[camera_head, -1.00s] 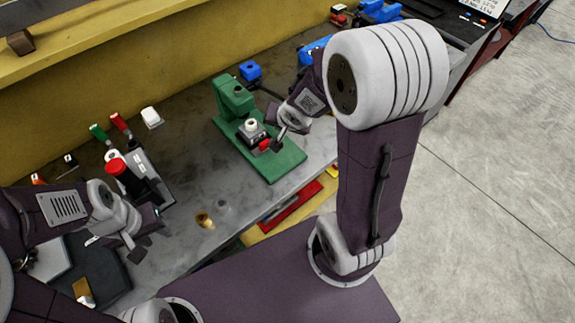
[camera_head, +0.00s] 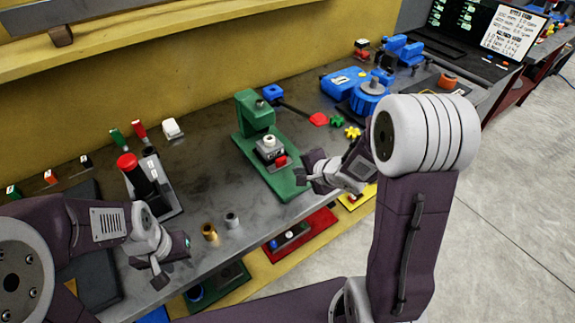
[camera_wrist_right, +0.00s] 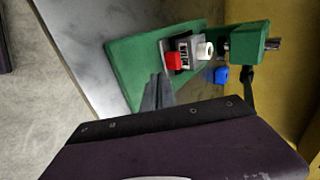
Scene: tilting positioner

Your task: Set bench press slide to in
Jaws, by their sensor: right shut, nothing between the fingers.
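The green bench press (camera_head: 254,112) stands on its green base plate on the bench. Its slide (camera_head: 268,152) is a grey block carrying a white round piece (camera_head: 268,142), with a red knob (camera_head: 281,161) at its near end. In the right wrist view the red knob (camera_wrist_right: 173,60) and white piece (camera_wrist_right: 203,50) sit out in front of the press head (camera_wrist_right: 248,43). My right gripper (camera_head: 300,177) is shut and empty, just in front of the red knob; its fingers (camera_wrist_right: 158,92) look apart from it. My left gripper (camera_head: 152,275) is over the bench's near left; its opening is unclear.
A black lever device with a red top (camera_head: 127,161) stands left of the press. Brass (camera_head: 209,231) and grey (camera_head: 232,220) cylinders lie between. A red paddle (camera_head: 318,119) and blue machine (camera_head: 344,82) are behind right. A red tray (camera_head: 305,235) lies below the edge.

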